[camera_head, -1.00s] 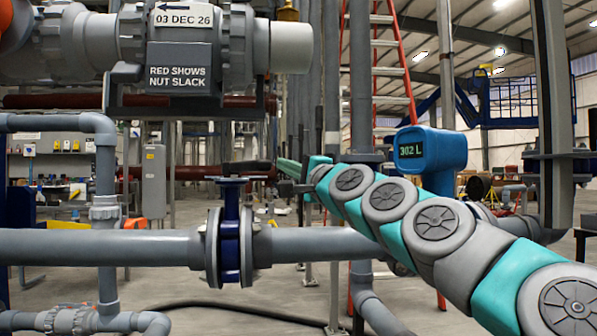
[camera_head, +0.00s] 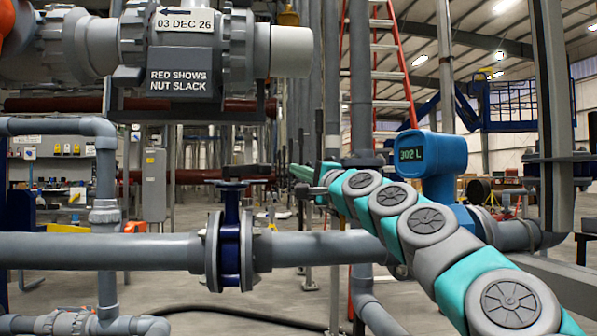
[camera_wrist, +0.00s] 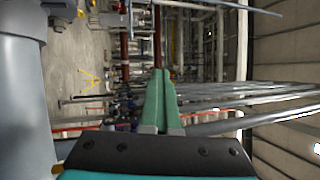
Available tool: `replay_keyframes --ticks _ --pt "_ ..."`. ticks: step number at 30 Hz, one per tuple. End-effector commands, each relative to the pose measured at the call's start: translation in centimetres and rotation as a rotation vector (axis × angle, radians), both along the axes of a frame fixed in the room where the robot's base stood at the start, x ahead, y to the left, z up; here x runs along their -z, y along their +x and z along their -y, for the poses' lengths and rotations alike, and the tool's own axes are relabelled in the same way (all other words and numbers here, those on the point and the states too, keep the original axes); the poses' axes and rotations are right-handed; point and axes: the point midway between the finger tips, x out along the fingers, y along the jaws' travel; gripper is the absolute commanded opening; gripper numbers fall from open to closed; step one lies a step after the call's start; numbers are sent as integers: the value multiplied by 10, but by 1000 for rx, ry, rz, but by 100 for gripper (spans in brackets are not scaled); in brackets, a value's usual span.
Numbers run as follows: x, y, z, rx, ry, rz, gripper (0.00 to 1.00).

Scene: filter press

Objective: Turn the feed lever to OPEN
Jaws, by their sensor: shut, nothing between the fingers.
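The feed lever (camera_head: 247,170) is a dark handle on top of the blue valve (camera_head: 231,240) in the horizontal grey pipe. It lies roughly level and points to the right in the head view. My gripper (camera_head: 296,170) is to the right of the lever's end, at about the same height in the picture. A gap shows between them, but the depth is hard to judge. In the wrist view its green fingers (camera_wrist: 160,74) are together and empty. I cannot make out the lever in the wrist view, nor any OPEN mark on the valve.
A blue meter (camera_head: 430,160) reading 302 L stands behind my arm. A large grey pipe assembly (camera_head: 190,45) with a date tag hangs above the valve. Vertical pipes (camera_head: 360,80) and a red ladder (camera_head: 392,75) stand behind my gripper.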

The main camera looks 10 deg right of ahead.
Motion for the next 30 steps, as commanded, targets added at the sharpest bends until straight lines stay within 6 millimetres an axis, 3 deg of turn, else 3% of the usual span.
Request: replay_keyframes --ticks 22,30 --pt "-1 54 8 1 -1 -3 0" --pt "-1 64 9 0 -1 0 0"
